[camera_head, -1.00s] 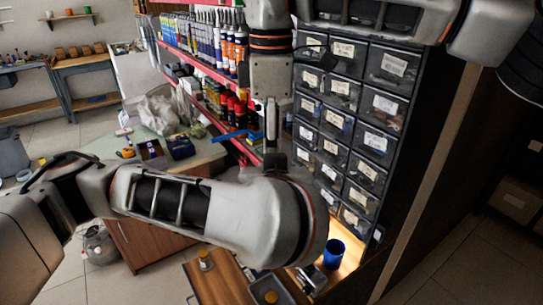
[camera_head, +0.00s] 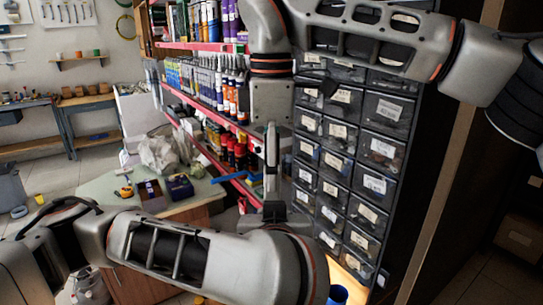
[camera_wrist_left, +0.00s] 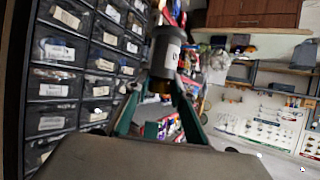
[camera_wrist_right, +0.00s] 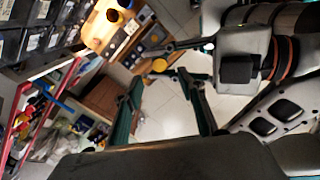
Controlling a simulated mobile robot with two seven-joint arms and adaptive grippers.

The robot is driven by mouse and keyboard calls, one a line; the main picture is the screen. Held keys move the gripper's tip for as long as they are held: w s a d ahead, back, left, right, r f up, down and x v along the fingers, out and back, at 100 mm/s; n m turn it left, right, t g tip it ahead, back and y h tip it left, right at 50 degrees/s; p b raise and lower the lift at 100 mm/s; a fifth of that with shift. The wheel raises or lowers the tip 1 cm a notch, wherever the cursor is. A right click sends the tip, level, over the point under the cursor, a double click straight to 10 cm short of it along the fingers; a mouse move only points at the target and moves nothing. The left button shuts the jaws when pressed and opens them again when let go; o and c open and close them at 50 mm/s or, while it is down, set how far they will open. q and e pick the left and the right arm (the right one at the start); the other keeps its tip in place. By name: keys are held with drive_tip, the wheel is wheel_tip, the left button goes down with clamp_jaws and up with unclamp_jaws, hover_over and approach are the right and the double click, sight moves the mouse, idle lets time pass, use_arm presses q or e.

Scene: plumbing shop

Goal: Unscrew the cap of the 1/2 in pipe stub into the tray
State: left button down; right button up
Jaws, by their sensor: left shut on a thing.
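In the left wrist view a dark pipe stub (camera_wrist_left: 167,52) with a white label sits between the green-lined fingers of my left gripper (camera_wrist_left: 163,95), which is shut on it. In the head view my right gripper (camera_head: 273,205) hangs at the centre, partly hidden by my left arm. A grey tray (camera_wrist_right: 153,36) seems to lie on the wooden bench.
A tall drawer cabinet (camera_head: 345,150) stands close on the right. Red-edged shelves (camera_head: 215,115) with bottles stand behind. A side table (camera_head: 180,195) is at left.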

wheel_tip(320, 180, down, 6)
drive_tip(key=shift+f, duration=0.25)
drive_tip(key=shift+c, duration=0.5)
clamp_jaws()
unclamp_jaws()
drive_tip(key=shift+r, duration=2.25)
